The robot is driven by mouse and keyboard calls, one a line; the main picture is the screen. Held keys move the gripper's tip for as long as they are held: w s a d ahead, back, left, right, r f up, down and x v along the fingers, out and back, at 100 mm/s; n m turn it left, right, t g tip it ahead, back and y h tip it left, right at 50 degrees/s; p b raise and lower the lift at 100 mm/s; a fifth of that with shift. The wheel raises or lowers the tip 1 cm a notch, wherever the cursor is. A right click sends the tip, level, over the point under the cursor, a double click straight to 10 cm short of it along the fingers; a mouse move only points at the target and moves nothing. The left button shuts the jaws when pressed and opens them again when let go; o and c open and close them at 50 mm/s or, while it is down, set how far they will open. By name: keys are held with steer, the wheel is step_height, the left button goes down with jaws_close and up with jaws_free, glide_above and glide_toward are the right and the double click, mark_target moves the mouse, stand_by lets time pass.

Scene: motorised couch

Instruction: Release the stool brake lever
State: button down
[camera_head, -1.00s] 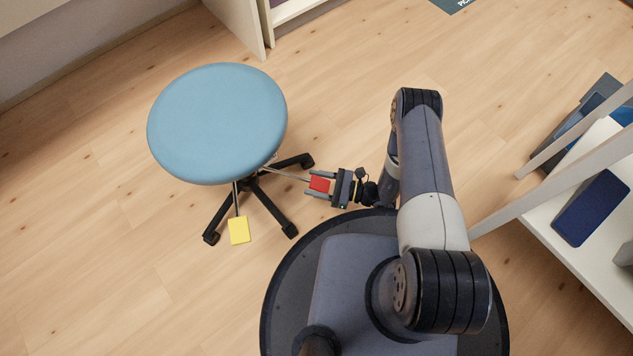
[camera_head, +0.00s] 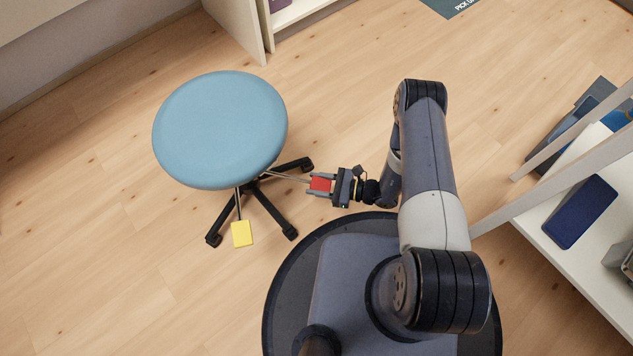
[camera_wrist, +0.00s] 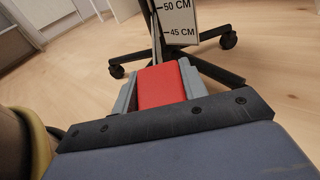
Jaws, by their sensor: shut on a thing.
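The stool has a round blue seat (camera_head: 220,128) above a black star base (camera_head: 262,200) with casters. A thin rod from under the seat ends in a red paddle (camera_head: 320,184). My gripper (camera_head: 318,185) is shut on the red paddle, with a finger on each side. In the wrist view the red paddle (camera_wrist: 162,86) fills the space between the grey fingers. A second lever hangs below the seat's front and ends in a yellow paddle (camera_head: 242,233). The stool's height scale (camera_wrist: 180,22), marked 45 and 50 cm, stands behind the red paddle.
A pale shelf (camera_head: 530,215) holding a dark blue box (camera_head: 581,211) stands at the right. A white cabinet (camera_head: 237,25) stands behind the stool. The wooden floor left of the stool is clear.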

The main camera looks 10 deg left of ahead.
steer(key=shift+h, duration=0.8)
step_height(320, 180, up, 5)
steer(key=p, duration=0.3)
steer(key=shift+f, duration=0.1)
steer(key=shift+a+r+p, duration=0.1)
steer(key=shift+r+p, duration=0.2)
steer(key=shift+r, duration=0.2)
steer(key=c, duration=0.8)
jaws_free()
steer(key=p+v, duration=0.2)
steer(key=v, duration=0.8)
steer(key=shift+d, duration=0.4)
